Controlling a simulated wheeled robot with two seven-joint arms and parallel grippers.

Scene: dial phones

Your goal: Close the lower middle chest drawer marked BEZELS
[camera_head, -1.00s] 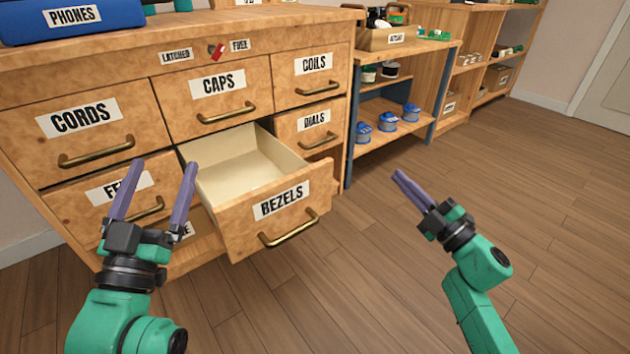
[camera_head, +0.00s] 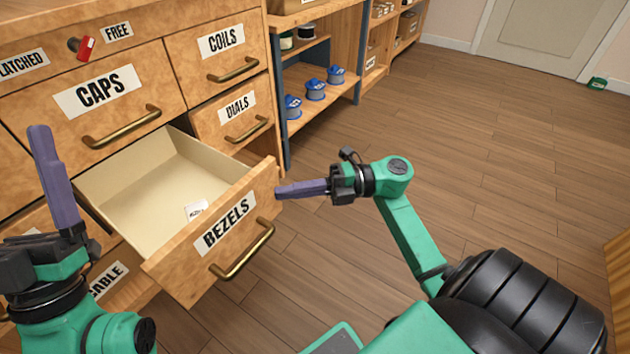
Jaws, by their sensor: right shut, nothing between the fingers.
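The BEZELS drawer (camera_head: 212,232) is pulled well out of the wooden chest, below the CAPS drawer (camera_head: 95,100). Its brass handle (camera_head: 243,250) faces the lower right. A small white label lies inside on the drawer floor. My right gripper (camera_head: 280,190) is shut and empty, its fingers pointing left at the right end of the drawer front. The tips look close to that end; I cannot tell whether they touch. My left gripper (camera_head: 45,185) is at the left edge, in front of the chest, with one finger clearly visible; its jaw opening is unclear.
The COILS drawer (camera_head: 220,50) and DIALS drawer (camera_head: 238,115) are shut, right of the open drawer. A red switch (camera_head: 85,47) sits between LATCHED and FREE labels, near FREE. A shelf with blue spools (camera_head: 315,90) stands behind.

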